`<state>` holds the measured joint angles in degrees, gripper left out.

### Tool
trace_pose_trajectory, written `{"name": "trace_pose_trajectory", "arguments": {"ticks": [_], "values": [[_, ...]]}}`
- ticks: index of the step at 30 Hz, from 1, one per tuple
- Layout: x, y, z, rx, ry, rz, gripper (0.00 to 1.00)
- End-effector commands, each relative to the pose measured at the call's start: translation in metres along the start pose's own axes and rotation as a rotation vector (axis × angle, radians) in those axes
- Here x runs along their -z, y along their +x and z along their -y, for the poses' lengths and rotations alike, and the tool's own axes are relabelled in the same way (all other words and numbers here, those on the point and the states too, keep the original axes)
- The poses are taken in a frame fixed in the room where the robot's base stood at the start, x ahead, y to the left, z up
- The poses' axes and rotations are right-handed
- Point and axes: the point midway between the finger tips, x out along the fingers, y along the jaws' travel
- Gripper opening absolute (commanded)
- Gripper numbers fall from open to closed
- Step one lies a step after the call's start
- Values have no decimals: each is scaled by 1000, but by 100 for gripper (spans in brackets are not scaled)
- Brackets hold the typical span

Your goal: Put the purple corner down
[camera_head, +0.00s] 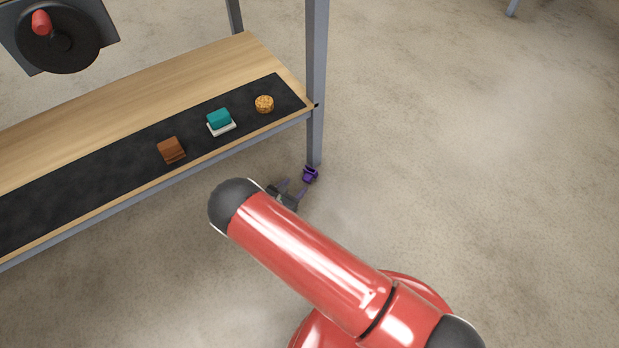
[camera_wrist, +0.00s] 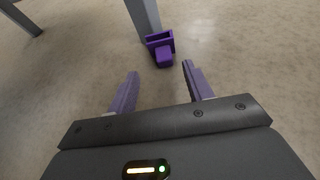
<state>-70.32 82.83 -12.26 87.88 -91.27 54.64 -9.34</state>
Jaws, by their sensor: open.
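The purple corner (camera_head: 310,174) is at the foot of the grey table leg, low by the floor. In the wrist view the purple corner (camera_wrist: 163,52) has a flat, open-looking part by the leg and a blocky part facing me. My gripper (camera_head: 293,188) is open, with its two purple fingers apart and nothing between them. In the wrist view the corner lies just beyond the fingertips, roughly centred between them. I cannot tell whether the corner touches the leg.
The table leg (camera_head: 316,90) stands right behind the corner. A wooden bench (camera_head: 190,80) with a black mat holds a brown block (camera_head: 171,149), a teal block (camera_head: 219,118) on a white base, and an orange round piece (camera_head: 264,104). The floor to the right is clear.

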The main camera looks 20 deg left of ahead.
Motion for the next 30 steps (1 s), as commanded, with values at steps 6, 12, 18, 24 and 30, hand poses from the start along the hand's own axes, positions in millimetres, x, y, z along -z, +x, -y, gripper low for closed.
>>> {"name": "trace_pose_trajectory", "arguments": {"ticks": [6,12,18,24,30], "values": [[6,22,0,-7,-11,1,51],[7,41,3,-6,-10,2,51],[9,71,6,-5,-7,1,51],[7,76,4,-7,-8,1,51],[7,76,5,-7,-8,1,35]]}}
